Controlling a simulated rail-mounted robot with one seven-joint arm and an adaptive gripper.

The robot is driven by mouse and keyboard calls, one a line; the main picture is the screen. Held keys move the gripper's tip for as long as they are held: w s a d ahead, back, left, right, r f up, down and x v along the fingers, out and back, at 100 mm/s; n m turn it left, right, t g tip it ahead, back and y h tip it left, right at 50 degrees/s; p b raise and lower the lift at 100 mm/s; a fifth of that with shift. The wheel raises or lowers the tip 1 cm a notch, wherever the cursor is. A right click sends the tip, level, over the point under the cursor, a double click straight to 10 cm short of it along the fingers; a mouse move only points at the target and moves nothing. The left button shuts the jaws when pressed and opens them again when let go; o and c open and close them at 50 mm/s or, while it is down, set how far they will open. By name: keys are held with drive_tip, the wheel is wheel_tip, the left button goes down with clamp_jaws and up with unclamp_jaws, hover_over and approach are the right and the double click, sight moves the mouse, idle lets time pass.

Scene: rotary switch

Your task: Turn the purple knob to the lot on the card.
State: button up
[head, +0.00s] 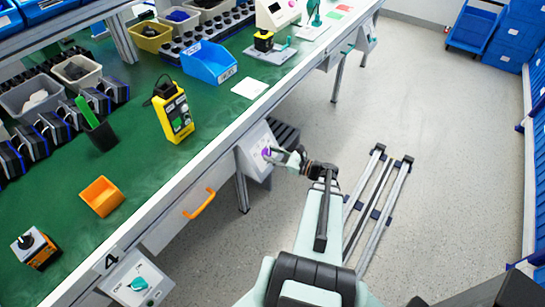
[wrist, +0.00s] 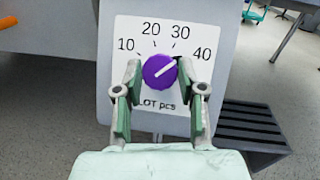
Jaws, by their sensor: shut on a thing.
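The purple knob (wrist: 160,70) is on a white dial plate (wrist: 185,105) marked 10, 20, 30, 40 and "LOT pcs" in the wrist view. Its white pointer line tilts up and right, close to the 40 mark. My gripper (wrist: 159,78) has one finger on each side of the knob and is shut on it. In the head view the knob (head: 267,152) shows small on the bench's front panel, with my gripper (head: 276,154) at it. A white card (head: 250,89) lies on the green bench top; no writing is readable on it.
A second panel with a teal knob (head: 138,284) is at the lower left of the bench front. An orange drawer handle (head: 199,204) sticks out between the panels. A dark ribbed step-like object (wrist: 250,130) is right of the dial. The floor to the right is mostly clear.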

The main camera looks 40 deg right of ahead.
drive_tip(key=n+g+y+b, duration=0.1)
drive_tip(key=n, duration=0.2)
drive_tip(key=n+g+y+b, duration=0.1)
drive_tip(key=n, duration=0.2)
drive_tip(key=shift+w+d+n+g+y, duration=0.1)
drive_tip(key=shift+d+n+g+y, duration=0.05)
drive_tip(key=shift+n+g+y, duration=0.2)
drive_tip(key=shift+r, duration=0.1)
drive_tip(key=o, duration=1.1)
drive_tip(key=shift+o, duration=0.2)
drive_tip(key=v, duration=1.2)
